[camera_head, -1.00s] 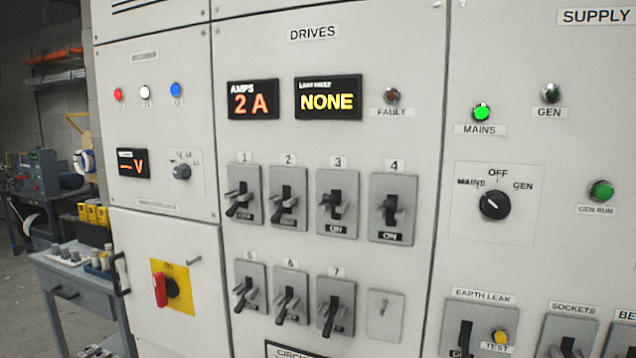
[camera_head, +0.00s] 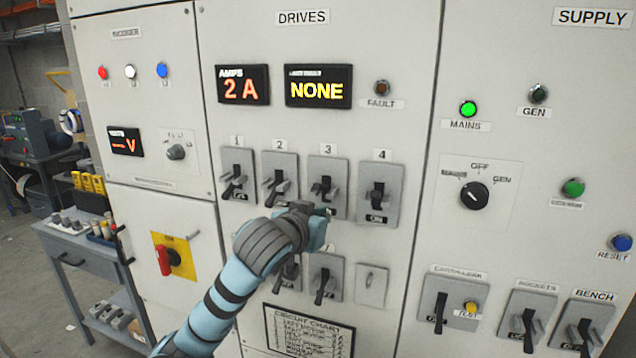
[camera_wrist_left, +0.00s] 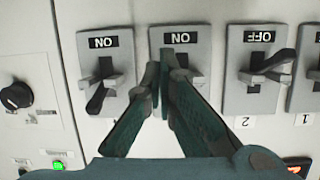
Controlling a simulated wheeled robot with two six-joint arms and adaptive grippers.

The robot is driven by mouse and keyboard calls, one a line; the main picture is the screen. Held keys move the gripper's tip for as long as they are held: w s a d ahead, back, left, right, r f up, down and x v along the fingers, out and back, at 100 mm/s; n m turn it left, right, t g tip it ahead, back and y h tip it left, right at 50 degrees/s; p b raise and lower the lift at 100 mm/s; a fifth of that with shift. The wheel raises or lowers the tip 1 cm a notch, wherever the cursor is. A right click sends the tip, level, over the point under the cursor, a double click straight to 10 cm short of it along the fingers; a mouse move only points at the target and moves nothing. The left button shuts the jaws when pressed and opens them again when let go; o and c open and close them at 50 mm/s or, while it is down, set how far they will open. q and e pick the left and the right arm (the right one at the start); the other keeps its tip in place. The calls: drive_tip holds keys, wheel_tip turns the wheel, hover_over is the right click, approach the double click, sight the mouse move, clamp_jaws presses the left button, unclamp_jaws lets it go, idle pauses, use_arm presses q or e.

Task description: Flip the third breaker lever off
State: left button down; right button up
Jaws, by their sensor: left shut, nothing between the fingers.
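The third breaker (camera_head: 339,172) is a grey plate in the upper DRIVES row, under the number 3. In the left wrist view, which is upside down, the third breaker (camera_wrist_left: 203,60) reads ON, and its lever is partly hidden behind my fingertips. My left gripper (camera_head: 326,211) is shut and empty, at the lower edge of that plate. In the left wrist view my left gripper (camera_wrist_left: 165,62) points at the lever; I cannot tell whether it touches. My right gripper is in neither view.
Breaker 2 (camera_head: 279,180), reading OFF in the wrist view, and breaker 4 (camera_head: 380,190), reading ON, flank it closely. My left arm hides part of the lower breaker row. A selector knob (camera_head: 474,195) and a red rotary switch (camera_head: 166,260) stand farther off. A grey cart (camera_head: 75,240) is at left.

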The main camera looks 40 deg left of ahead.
use_arm(q)
drive_tip(key=s+r+n+t+y, duration=0.1)
drive_tip(key=s+r, duration=0.4)
drive_tip(key=r, duration=0.7)
drive_tip(key=shift+a+r+t, duration=0.35)
drive_tip(key=shift+a+t, duration=0.05)
drive_tip(key=shift+t, duration=0.1)
drive_tip(key=shift+w, duration=0.15)
drive_tip(key=p, duration=0.3)
hover_over(322, 187)
drive_tip(key=shift+a+f, duration=0.3)
drive_tip(key=shift+f, duration=0.15)
drive_tip(key=f, duration=0.2)
drive_tip(key=shift+s+d+f, duration=0.15)
drive_tip(key=shift+s+f, duration=0.15)
drive_tip(key=shift+f, duration=0.1)
drive_tip(key=shift+s+d+f, duration=0.1)
drive_tip(key=shift+s+f, duration=0.4)
drive_tip(key=shift+s, duration=0.05)
drive_tip(key=shift+w+f, duration=0.1)
drive_tip(key=shift+w, duration=0.1)
